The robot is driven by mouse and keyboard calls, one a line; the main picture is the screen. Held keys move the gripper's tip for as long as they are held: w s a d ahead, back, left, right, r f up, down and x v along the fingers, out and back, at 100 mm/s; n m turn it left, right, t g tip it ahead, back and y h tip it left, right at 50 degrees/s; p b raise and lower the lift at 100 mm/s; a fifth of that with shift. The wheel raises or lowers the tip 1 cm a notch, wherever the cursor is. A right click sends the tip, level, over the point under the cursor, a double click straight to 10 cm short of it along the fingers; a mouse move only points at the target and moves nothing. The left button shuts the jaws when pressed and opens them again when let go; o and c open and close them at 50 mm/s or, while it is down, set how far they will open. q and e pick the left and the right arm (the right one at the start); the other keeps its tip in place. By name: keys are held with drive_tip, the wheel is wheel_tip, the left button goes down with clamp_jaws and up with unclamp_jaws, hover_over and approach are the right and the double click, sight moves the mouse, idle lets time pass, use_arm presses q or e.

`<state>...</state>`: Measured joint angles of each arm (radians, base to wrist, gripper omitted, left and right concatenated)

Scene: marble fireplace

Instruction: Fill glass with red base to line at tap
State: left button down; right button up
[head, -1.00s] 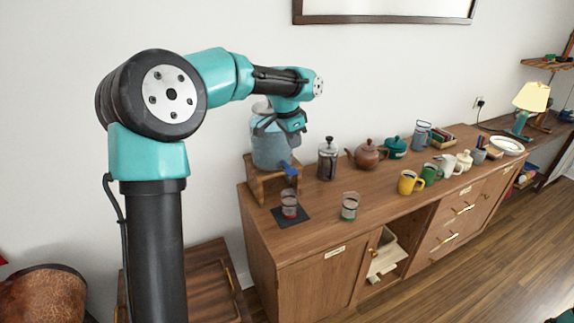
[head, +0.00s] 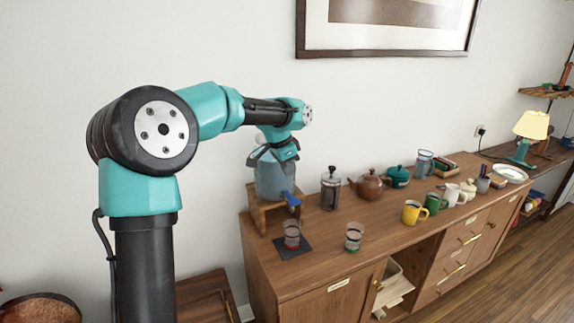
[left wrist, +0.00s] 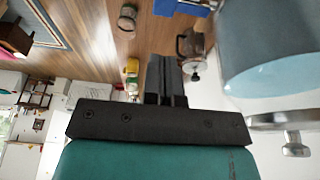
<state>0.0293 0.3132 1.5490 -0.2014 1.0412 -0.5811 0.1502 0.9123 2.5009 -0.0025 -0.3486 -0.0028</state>
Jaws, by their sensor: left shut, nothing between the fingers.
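The glass with the red base (head: 291,240) stands upright on a dark mat (head: 296,251) below the blue tap (head: 292,199) of the water dispenser (head: 270,182). Its water level is too small to tell. A similar glass with a greenish base (head: 354,238) stands to its right. My left gripper (head: 284,156) is beside the upper part of the dispenser, above the tap, and partly covers it. In the left wrist view its fingers (left wrist: 166,80) are together and empty, with the pale blue dispenser body (left wrist: 268,45) close on the right. My right gripper is out of view.
The dispenser sits on a wooden stand (head: 257,214) at the left end of the wooden cabinet. A French press (head: 331,188), brown teapot (head: 369,185), yellow mug (head: 415,212) and green mug (head: 435,203) stand to the right. The cabinet top around both glasses is mostly clear.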

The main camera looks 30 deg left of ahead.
sight(296, 202)
use_arm(q)
drive_tip(key=x, duration=0.9)
drive_tip(key=shift+s+a+f, duration=0.25)
drive_tip(key=shift+s+f, duration=0.05)
drive_tip(key=shift+s, duration=0.05)
drive_tip(key=shift+f, duration=0.4)
drive_tip(key=shift+f, duration=0.1)
drive_tip(key=shift+s+d+f, duration=0.1)
drive_tip(key=shift+d+f, duration=0.05)
drive_tip(key=shift+f, duration=0.4)
drive_tip(key=shift+r, duration=0.1)
idle(4.2)
drive_tip(key=shift+r, duration=0.75)
